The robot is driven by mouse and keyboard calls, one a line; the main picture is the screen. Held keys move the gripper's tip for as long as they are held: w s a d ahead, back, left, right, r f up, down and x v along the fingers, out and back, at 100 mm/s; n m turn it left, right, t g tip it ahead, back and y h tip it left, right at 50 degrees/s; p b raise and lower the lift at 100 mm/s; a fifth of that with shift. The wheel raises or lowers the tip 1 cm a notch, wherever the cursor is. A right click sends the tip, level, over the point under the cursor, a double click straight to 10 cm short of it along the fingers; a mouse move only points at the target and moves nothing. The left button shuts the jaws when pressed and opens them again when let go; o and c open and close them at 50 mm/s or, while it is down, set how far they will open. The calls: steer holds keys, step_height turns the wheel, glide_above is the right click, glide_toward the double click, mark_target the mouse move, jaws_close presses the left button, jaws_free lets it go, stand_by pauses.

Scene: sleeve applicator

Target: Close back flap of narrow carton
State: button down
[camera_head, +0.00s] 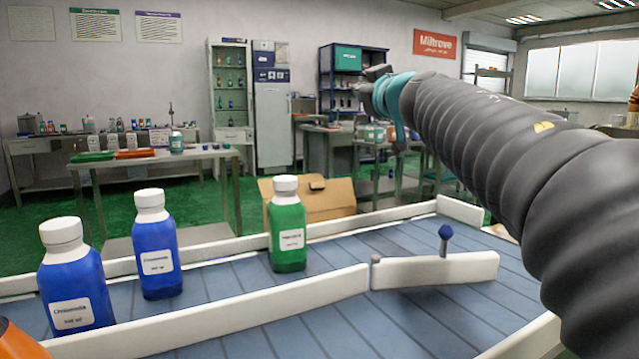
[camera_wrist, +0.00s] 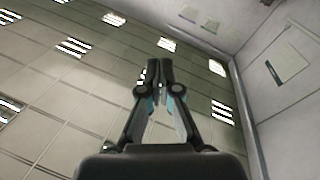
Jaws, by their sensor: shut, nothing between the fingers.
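A brown cardboard box (camera_head: 328,205) stands beyond the far rail of the conveyor in the head view. It is partly hidden by a green bottle and the rail, and a small dark patch shows near its top. I cannot tell whether it is the narrow carton or how its back flap stands. No other carton shows. My gripper (camera_head: 366,88) is raised high, well above and apart from the box. In the wrist view my gripper (camera_wrist: 158,74) points at the ceiling with its fingertips together and nothing between them.
A blue slatted conveyor with white rails (camera_head: 440,268) fills the foreground. On it stand two blue bottles (camera_head: 157,262) (camera_head: 74,298) and a green bottle (camera_head: 288,245). A blue knob (camera_head: 445,232) rises by a short white guide. Tables (camera_head: 150,158) and shelves stand behind.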

step_height(320, 180, down, 5)
steer(key=a+n+g+y, duration=0.1)
steer(key=a+n+g, duration=0.15)
steer(key=n, duration=0.45)
steer(key=n+g, duration=0.5)
steer(key=n, duration=0.3)
glide_toward(318, 184)
steer(key=shift+t, duration=0.25)
steer(key=b+x, duration=0.1)
steer(key=x, duration=0.6)
steer(key=shift+a+f+b, duration=0.15)
steer(key=shift+f+b, duration=0.05)
steer(key=shift+b, duration=0.1)
